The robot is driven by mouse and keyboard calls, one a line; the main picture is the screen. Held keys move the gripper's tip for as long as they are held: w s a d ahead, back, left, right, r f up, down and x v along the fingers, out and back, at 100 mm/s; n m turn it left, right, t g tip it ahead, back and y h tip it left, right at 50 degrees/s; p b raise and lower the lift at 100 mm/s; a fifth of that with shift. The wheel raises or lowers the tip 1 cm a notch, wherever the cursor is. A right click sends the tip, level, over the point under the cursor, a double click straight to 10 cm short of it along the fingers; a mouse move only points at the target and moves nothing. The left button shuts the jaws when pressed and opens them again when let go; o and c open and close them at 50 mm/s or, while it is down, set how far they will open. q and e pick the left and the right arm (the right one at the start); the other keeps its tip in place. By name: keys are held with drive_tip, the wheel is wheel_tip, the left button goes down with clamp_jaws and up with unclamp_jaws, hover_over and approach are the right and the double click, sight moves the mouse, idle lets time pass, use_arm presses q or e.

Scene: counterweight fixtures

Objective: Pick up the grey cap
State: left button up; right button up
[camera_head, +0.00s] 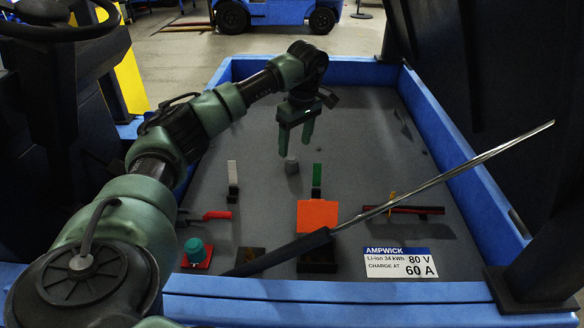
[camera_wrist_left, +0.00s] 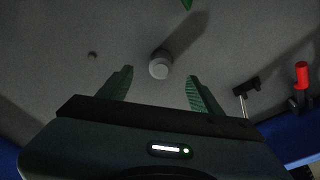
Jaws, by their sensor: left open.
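The grey cap (camera_head: 292,166) is a small round piece on the dark grey floor of the blue-walled bed. It also shows in the left wrist view (camera_wrist_left: 160,66), just beyond my fingertips and between their lines. My left gripper (camera_head: 296,150) points down right at the cap in the head view, with its green fingers spread. In the left wrist view, the left gripper (camera_wrist_left: 160,84) has both fingers apart and nothing between them. I cannot tell from the head view how high the fingertips are above the cap. My right gripper is not in view.
Nearer stand a white upright piece (camera_head: 232,173), a green one (camera_head: 316,176), an orange plate (camera_head: 317,215) and a teal knob on a red base (camera_head: 195,250). A long metal rod (camera_head: 450,177) slants across the right. Blue walls (camera_head: 455,150) bound the bed.

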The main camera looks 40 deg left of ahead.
sight(292, 158)
use_arm(q)
drive_tip(key=shift+s+f, duration=0.15)
drive_tip(key=shift+f, duration=0.25)
drive_tip(key=f, duration=0.3)
drive_tip(key=a+f+p, duration=0.1)
drive_tip(key=f, duration=0.2)
drive_tip(key=shift+a, duration=0.15)
drive_tip(key=shift+c, duration=0.4)
drive_tip(key=c, duration=0.9)
